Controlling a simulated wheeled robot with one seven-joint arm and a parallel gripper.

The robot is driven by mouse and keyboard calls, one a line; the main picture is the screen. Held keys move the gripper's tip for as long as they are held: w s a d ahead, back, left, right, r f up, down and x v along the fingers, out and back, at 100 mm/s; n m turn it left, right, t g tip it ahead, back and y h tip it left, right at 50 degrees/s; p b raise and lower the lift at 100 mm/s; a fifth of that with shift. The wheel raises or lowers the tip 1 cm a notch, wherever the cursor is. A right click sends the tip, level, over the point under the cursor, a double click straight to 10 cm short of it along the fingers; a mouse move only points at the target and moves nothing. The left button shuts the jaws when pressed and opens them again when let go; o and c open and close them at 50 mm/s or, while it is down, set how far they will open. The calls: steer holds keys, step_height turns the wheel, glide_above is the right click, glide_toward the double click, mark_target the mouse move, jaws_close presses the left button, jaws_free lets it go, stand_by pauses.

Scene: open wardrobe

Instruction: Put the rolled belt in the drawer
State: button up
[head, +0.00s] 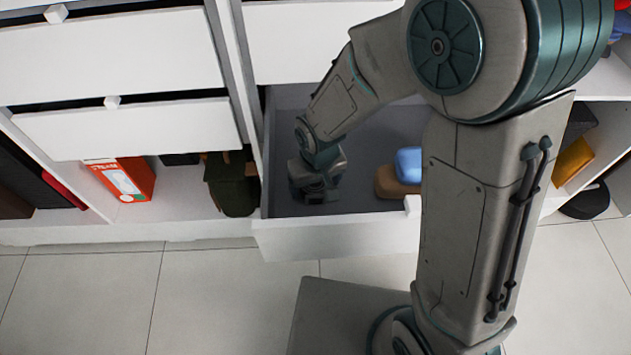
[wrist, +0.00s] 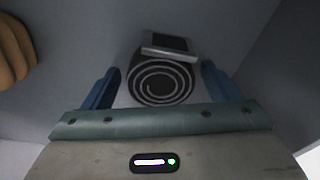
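The rolled belt (wrist: 160,82) is a dark spiral coil with pale edges and a metal buckle on top. In the wrist view it lies between my gripper's two blue fingers (wrist: 160,68), with a gap on each side. My gripper is open. In the head view my gripper (head: 318,188) points down inside the open grey-lined drawer (head: 340,236), in its left part, and the belt is hidden there. The belt appears to be on the drawer floor, but I cannot tell whether it touches it.
A brown item (head: 393,184) and a blue item (head: 408,165) lie in the drawer, right of my gripper. Closed white drawers (head: 125,130) are above and left. A red-orange box (head: 125,180) and a dark green item (head: 232,185) stand on the lower left shelf. Tiled floor is clear in front.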

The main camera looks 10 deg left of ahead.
mark_target(318, 189)
steer(key=shift+r, duration=0.15)
step_height(318, 189, up, 12)
steer(key=s+p, duration=0.1)
steer(key=p, duration=0.2)
steer(key=shift+s+d, duration=0.15)
steer(key=shift+d, duration=0.25)
steer(key=s+d+r+m, duration=0.2)
steer(key=d, duration=0.5)
steer(key=s+d+r+m, duration=0.2)
steer(key=d, duration=0.6)
steer(key=s+d+r+m, duration=0.2)
steer(key=d, duration=0.5)
steer(key=shift+d+r+t+h, duration=0.15)
steer(key=shift+r+t+h, duration=0.15)
steer(key=shift+r, duration=0.05)
